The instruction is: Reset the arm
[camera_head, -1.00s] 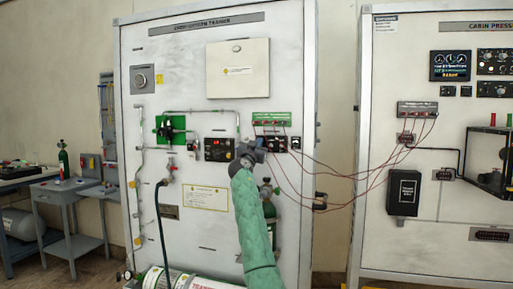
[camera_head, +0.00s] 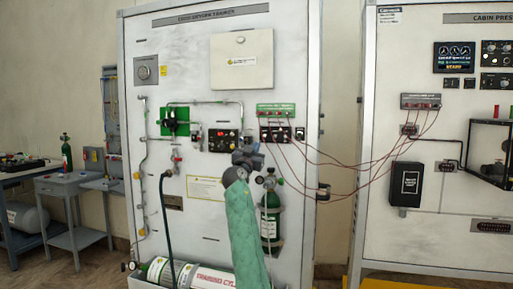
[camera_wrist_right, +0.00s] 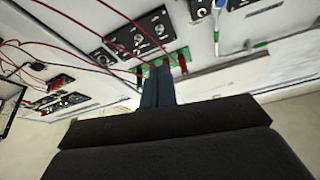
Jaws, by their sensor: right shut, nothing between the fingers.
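My right arm, in a green sleeve (camera_head: 246,235), reaches up from the bottom of the head view. My right gripper (camera_head: 249,158) is in front of the white oxygen trainer panel (camera_head: 205,105), just below the small black switch boxes (camera_head: 272,134). In the right wrist view the gripper's two fingers (camera_wrist_right: 158,88) are together, with nothing between them. Beyond the fingertips are a green terminal strip (camera_wrist_right: 165,62) and red wires; I cannot tell any contact. My left gripper is not in view.
Red wires (camera_head: 345,168) hang between this panel and the cabin pressure panel (camera_head: 440,235) on the right. A green cylinder (camera_head: 270,220) stands on the panel right of my arm. A white cylinder (camera_head: 185,274) lies at the panel's foot. A grey cart (camera_head: 70,190) stands left.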

